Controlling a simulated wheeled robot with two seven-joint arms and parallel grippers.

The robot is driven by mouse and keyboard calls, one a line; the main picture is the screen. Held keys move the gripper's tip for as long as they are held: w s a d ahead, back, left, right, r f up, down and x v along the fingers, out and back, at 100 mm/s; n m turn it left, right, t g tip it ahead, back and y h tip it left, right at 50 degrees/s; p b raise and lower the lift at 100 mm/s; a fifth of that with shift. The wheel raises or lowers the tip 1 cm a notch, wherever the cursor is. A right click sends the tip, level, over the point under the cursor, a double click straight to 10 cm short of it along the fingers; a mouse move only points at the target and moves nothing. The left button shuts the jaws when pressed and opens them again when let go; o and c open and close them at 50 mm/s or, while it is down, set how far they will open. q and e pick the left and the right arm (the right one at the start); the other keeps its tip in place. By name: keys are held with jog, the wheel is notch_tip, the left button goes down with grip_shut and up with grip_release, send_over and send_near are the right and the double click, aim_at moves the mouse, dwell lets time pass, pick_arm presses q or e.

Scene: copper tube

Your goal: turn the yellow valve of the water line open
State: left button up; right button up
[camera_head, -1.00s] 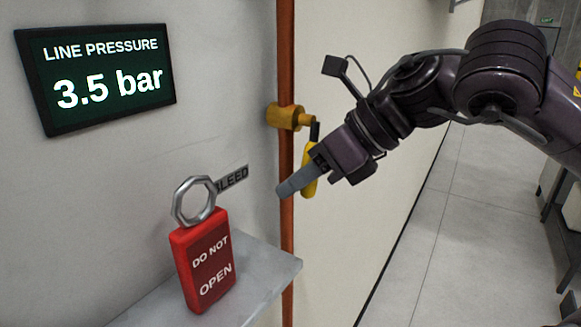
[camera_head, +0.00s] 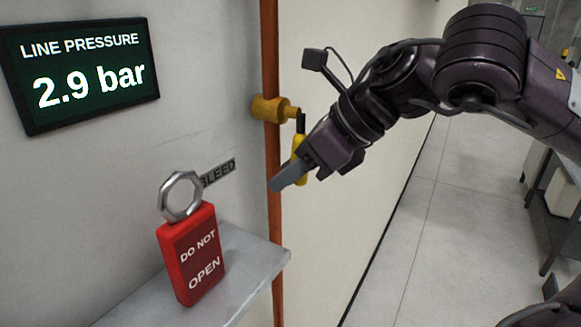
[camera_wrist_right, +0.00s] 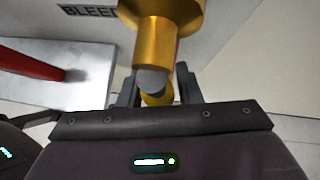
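The yellow valve (camera_head: 272,108) sits on the vertical copper pipe (camera_head: 270,60), with a dark stem at its right end. Its yellow handle (camera_head: 300,148) hangs down from the stem, slightly tilted and partly covered by my right gripper (camera_head: 285,180). In the right wrist view the valve body (camera_wrist_right: 165,35) covers part of the fingers, and the handle end (camera_wrist_right: 157,99) lies between them. The fingers stand close on both sides and appear shut on the handle; the contact itself is partly hidden. The pressure display (camera_head: 85,75) reads 2.9 bar. My left gripper is not in view.
A red "DO NOT OPEN" tag block (camera_head: 192,255) with a metal ring (camera_head: 181,196) stands on a grey shelf (camera_head: 245,265) left of the pipe. A "BLEED" label (camera_head: 218,173) is on the wall. The floor (camera_head: 440,240) to the right is open; a metal table (camera_head: 562,220) stands at the right edge.

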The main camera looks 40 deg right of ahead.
jog(key=shift+o, duration=1)
jog(key=shift+s+d+r, duration=0.1)
jog(key=shift+d+r, duration=0.05)
jog(key=shift+r, duration=0.05)
jog(key=b+v, duration=0.2)
jog(key=v, duration=0.5)
jog(key=shift+s+d, duration=0.1)
